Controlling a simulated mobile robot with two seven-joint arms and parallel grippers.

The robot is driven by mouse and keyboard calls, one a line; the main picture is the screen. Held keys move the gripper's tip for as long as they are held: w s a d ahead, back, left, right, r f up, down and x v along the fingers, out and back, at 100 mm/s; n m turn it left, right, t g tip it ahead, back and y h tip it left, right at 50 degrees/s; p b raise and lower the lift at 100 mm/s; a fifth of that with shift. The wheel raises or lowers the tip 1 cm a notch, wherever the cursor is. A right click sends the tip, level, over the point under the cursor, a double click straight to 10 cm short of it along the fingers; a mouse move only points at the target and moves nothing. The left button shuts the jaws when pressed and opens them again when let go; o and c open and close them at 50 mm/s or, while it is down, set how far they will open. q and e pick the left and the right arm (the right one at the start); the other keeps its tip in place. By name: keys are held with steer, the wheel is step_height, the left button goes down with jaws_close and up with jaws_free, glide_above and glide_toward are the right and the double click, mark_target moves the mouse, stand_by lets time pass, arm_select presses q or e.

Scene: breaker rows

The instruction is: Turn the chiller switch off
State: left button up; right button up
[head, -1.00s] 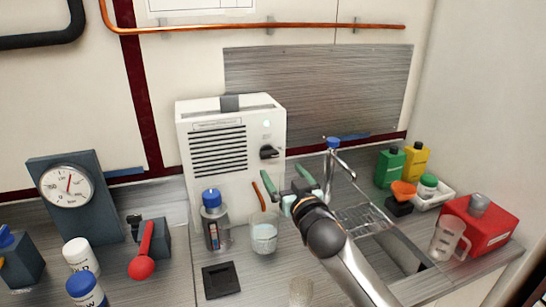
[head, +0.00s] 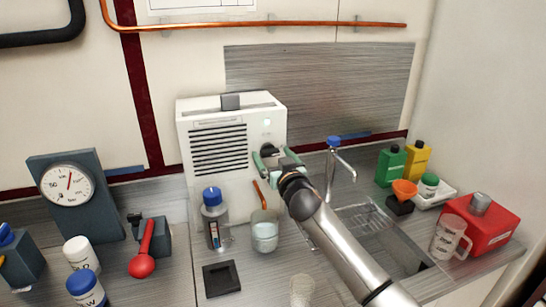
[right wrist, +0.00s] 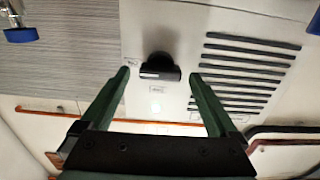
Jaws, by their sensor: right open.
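The chiller is a white box (head: 228,98) with dark vent slots, standing on the counter against the wall. Its black switch knob (head: 269,150) is on the right of the front face, below a small pale indicator light (head: 267,122). My right gripper (head: 275,160) is open, one green finger on each side of the knob with gaps showing. Whether the fingertips reach past the knob's face is unclear. My left gripper is out of view.
A blue-capped bottle (head: 213,220) and a beaker (head: 265,235) stand before the chiller. A blue-topped tap (head: 334,142) and sink are to the right. A red-handled lever (head: 145,250) and gauge (head: 68,185) are left. A copper pipe (head: 300,26) runs along the wall above.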

steer(key=c, duration=1.4)
steer(key=shift+n, duration=0.4)
steer(key=n+p, duration=0.1)
steer(key=n, duration=0.7)
steer(key=shift+a+f+p, duration=0.1)
steer(key=shift+p, duration=0.2)
steer(key=n, duration=0.5)
steer(key=shift+p, duration=0.35)
steer(key=shift+f+n+p, duration=0.15)
steer(key=shift+n+p, duration=0.15)
steer(key=shift+n, duration=1.7)
